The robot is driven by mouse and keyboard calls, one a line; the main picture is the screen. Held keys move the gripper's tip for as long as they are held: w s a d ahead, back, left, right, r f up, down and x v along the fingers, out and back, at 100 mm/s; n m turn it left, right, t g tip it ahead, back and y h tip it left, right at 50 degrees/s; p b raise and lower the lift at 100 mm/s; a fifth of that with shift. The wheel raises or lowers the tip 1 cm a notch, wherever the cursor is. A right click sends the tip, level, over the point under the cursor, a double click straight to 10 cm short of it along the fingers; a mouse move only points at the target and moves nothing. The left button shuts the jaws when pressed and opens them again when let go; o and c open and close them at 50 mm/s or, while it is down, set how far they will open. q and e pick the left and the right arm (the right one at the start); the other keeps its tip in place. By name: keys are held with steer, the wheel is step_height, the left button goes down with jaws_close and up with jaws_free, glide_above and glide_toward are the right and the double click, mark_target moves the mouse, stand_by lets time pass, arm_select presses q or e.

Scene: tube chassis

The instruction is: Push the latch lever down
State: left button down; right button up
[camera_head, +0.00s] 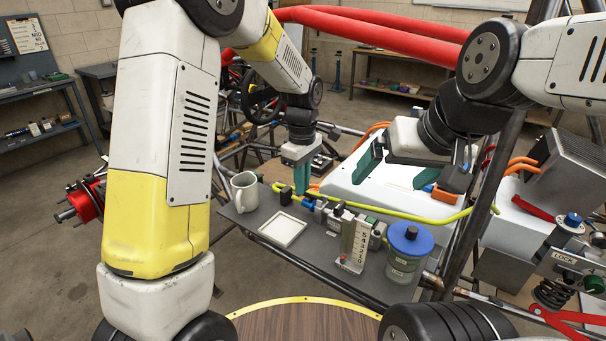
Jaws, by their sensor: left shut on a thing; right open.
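My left gripper (302,190) points down over the grey bench, its green fingers close together. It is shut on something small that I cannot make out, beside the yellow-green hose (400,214). My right gripper (396,172) is open, its green fingers wide apart above the white panel. I see nothing between them. I cannot tell for sure which part is the latch lever. A red lever (575,318) is at the lower right, below a LOCK label (563,257) and a spring (553,293). It is partly cut off by the picture edge, and both grippers are well away from it.
The grey bench (262,214) holds a mug (244,190), a white tray (283,229), a numbered block (354,244) and a blue-lidded jar (409,252). Dark chassis tubes (480,180) cross at the right. A steering wheel (262,98) stands behind my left arm.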

arm_select(q)
steer(key=shift+a+f+g+h, duration=0.25)
steer(key=shift+f+g+h, duration=0.2)
steer(key=shift+h, duration=0.15)
steer(key=shift+w+f+g+h, duration=0.1)
steer(key=shift+f+g+h, duration=0.2)
steer(key=shift+h, duration=0.2)
steer(key=c, duration=1.5)
jaws_free()
